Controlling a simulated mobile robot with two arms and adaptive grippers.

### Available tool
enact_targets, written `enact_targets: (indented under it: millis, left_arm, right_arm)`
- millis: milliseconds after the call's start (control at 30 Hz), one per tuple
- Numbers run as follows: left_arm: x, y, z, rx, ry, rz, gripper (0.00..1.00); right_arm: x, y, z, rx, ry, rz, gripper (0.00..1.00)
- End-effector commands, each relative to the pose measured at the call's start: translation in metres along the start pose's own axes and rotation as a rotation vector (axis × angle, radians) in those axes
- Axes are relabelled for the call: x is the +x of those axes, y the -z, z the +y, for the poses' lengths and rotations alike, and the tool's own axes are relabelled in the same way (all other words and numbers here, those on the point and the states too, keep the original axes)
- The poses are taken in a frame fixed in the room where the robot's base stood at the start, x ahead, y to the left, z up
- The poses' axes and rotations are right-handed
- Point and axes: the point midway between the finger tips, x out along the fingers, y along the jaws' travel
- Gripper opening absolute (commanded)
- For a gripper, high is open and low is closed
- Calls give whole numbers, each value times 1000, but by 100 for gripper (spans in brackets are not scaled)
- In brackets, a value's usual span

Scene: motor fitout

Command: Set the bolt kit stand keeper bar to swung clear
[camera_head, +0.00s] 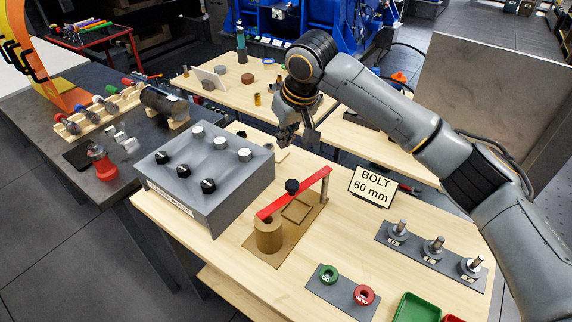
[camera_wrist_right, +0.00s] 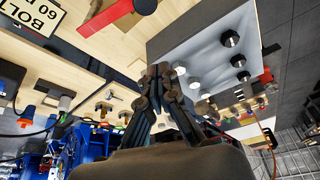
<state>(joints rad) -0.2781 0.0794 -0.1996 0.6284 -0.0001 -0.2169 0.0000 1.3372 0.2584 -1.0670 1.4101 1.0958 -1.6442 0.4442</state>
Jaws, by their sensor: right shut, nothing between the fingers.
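The red keeper bar (camera_head: 312,181) of the bolt kit stand (camera_head: 290,228) runs from a thin post at its right end to above the brown cylinder (camera_head: 268,237) at the left, so it lies across the stand. A black knob (camera_head: 292,186) stands on the bar. In the right wrist view, part of the red bar (camera_wrist_right: 104,17) and the knob (camera_wrist_right: 145,6) show at the top edge. My right gripper (camera_head: 288,143) is shut and empty, behind and above the bar, apart from it; its fingers also show in the wrist view (camera_wrist_right: 164,72). My left gripper is out of view.
A grey box with black and white knobs (camera_head: 218,190) stands just left of the stand. A "BOLT 60 mm" sign (camera_head: 372,187) stands at right. Bolts on a grey plate (camera_head: 430,258) and green and red rings (camera_head: 330,273) are in front. Bare tabletop lies between them.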

Motion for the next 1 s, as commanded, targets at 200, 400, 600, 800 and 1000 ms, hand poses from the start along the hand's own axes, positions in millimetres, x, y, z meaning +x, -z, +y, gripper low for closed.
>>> enact_targets:
  millis: [200, 400, 600, 800, 1000]
  left_arm:
    - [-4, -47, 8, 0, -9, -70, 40]
    - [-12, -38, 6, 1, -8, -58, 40]
    - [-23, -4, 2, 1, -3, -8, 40]
    - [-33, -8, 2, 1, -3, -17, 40]
    - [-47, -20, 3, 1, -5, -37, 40]
  right_arm:
    - [2, 0, 0, 0, 0, -1, 0]
    - [26, 0, 0, 0, 1, -4, 0]
    - [66, 0, -1, 1, 1, -3, 0]
    - [101, 0, 0, 0, -1, -2, 0]
    - [92, -24, 1, -3, -1, 0, 0]
